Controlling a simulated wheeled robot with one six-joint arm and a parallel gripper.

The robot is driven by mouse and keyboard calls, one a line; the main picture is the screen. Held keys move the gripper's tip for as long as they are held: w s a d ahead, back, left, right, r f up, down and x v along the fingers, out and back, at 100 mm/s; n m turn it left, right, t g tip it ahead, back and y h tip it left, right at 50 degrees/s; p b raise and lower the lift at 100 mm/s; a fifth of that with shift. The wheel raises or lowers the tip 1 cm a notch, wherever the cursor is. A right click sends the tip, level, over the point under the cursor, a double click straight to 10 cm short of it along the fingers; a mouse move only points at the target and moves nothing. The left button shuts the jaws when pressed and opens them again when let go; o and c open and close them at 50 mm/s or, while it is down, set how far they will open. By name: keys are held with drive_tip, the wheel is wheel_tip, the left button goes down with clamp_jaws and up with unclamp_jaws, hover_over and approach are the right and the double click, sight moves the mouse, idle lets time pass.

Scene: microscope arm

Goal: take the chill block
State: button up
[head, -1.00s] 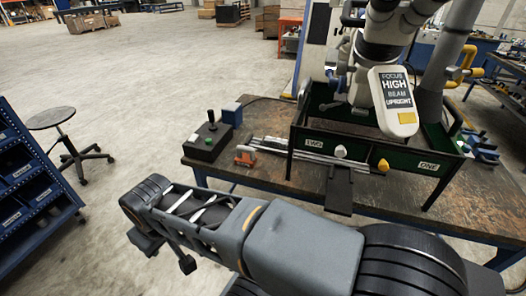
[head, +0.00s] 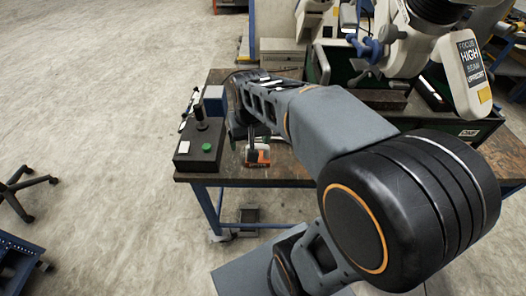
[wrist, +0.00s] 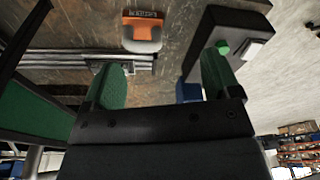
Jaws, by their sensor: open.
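I cannot tell for sure which thing is the chill block; none carries that name legibly. A small blue block (head: 213,100) stands on the bench behind the black control box. In the wrist view a blue piece (wrist: 188,92) shows between the fingers, nearer the right one, partly hidden by my gripper. My gripper (wrist: 165,80) is open, with green-padded fingers and nothing held between them. It points at the bench; in the head view my arm mostly hides it. An orange-and-grey labelled piece (wrist: 143,25) lies beyond the fingertips and also shows in the head view (head: 257,155).
The black control box (head: 201,146) with lever and green button stands at the bench's left end; it also shows beside the right finger (wrist: 225,45). Grey rods (wrist: 60,60) lie left of the fingers. The microscope arm (head: 465,70) and green tray (head: 470,130) stand at right.

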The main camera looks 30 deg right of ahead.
drive_tip(key=shift+o, duration=1.4)
drive_tip(key=w+d+f+m+g, duration=0.2)
drive_tip(key=w+d+f+m, duration=0.1)
drive_tip(key=w+d, duration=0.3)
drive_tip(key=shift+w+d+f, duration=0.3)
drive_tip(key=shift+w+f, duration=0.05)
drive_tip(key=shift+w, duration=0.65)
drive_tip(key=f, duration=0.7)
drive_tip(key=shift+w+d+f, duration=0.15)
drive_tip(key=shift+w+f, duration=0.1)
drive_tip(key=shift+f, duration=3.15)
